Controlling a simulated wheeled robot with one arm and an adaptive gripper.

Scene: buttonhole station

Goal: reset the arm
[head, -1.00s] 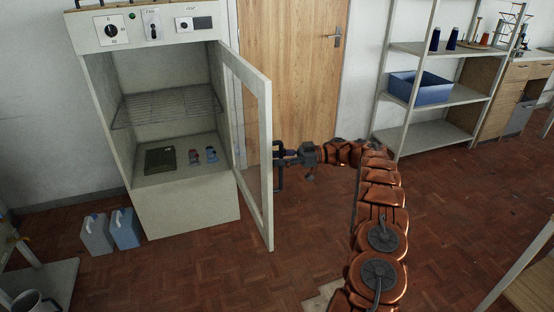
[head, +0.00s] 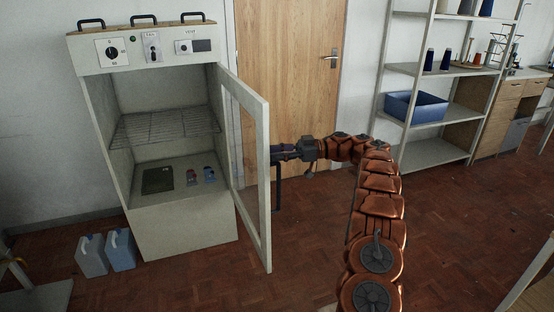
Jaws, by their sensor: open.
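My gripper (head: 284,152) is at the end of my orange segmented arm, in the middle of the head view. It is open, just right of the open glass door (head: 256,170) of a pale cabinet (head: 180,235). Its fingertips are close to the dark door handle (head: 277,185), and the door edge partly hides them. I cannot tell whether they touch the handle. The arm reaches up from the lower right and bends left toward the door.
Two blue-grey jugs (head: 107,252) stand on the floor at left. A shelf unit with a blue bin (head: 415,107) stands at right. Open floor lies between.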

